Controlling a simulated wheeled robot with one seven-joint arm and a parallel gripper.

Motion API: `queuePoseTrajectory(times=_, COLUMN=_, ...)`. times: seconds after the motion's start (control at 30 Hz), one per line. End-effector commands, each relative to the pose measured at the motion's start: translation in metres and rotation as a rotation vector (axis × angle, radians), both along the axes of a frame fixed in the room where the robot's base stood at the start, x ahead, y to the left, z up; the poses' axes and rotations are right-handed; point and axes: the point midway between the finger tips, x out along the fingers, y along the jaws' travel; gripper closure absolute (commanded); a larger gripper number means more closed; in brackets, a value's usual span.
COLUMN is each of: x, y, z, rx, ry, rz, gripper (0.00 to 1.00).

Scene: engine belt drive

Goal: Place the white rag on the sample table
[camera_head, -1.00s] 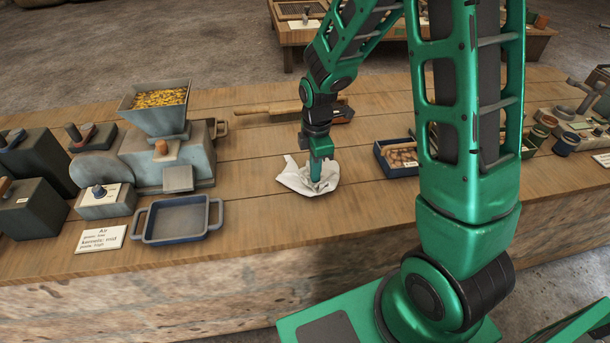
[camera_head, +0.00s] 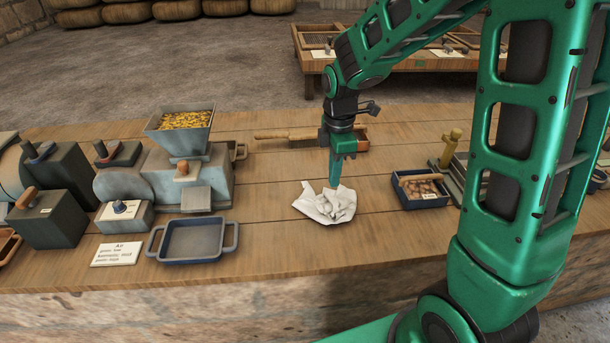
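The white rag (camera_head: 325,206) lies crumpled on the wooden bench (camera_head: 270,226), to the right of the blue-rimmed tray. My gripper (camera_head: 335,183) points down at the rag's far edge, with its fingertips just over or against the cloth; I cannot tell if they touch it. The fingers overlap in this view, so their opening does not show. A low wooden table (camera_head: 400,65) with framed screens and white labels stands behind the bench; it may be the sample table, but no readable label shows this.
A grinder with a kernel-filled hopper (camera_head: 182,130), dark boxes and a blue-rimmed tray (camera_head: 193,240) stand on the left. A wooden-handled tool (camera_head: 285,133) lies behind the rag. A blue box of brown pieces (camera_head: 420,190) is at right. Open floor separates bench and back table.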

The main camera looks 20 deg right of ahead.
Motion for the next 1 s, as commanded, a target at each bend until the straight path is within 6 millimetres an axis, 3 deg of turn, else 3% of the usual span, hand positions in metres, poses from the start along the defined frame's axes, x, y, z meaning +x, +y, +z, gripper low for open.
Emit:
queuePoseTrajectory(times=0.17, x=-0.002, y=-0.004, z=0.002, rx=-0.002, ry=-0.002, rz=-0.026, gripper=1.0)
queuePoseTrajectory(times=0.33, x=-0.027, y=-0.039, z=0.025, rx=-0.017, ry=-0.01, rz=-0.275, gripper=1.0)
queuePoseTrajectory(times=0.5, x=-0.081, y=-0.089, z=0.055, rx=-0.031, ry=-0.019, rz=-0.722, gripper=1.0)
queuePoseTrajectory(times=0.7, x=-0.156, y=-0.131, z=0.079, rx=-0.029, ry=-0.022, rz=-1.268, gripper=1.0)
queuePoseTrajectory(times=0.9, x=-0.223, y=-0.15, z=0.088, rx=-0.012, ry=-0.011, rz=-1.742, gripper=1.0)
queuePoseTrajectory(times=1.0, x=-0.245, y=-0.152, z=0.089, rx=-0.006, ry=-0.002, rz=-1.901, gripper=1.0)
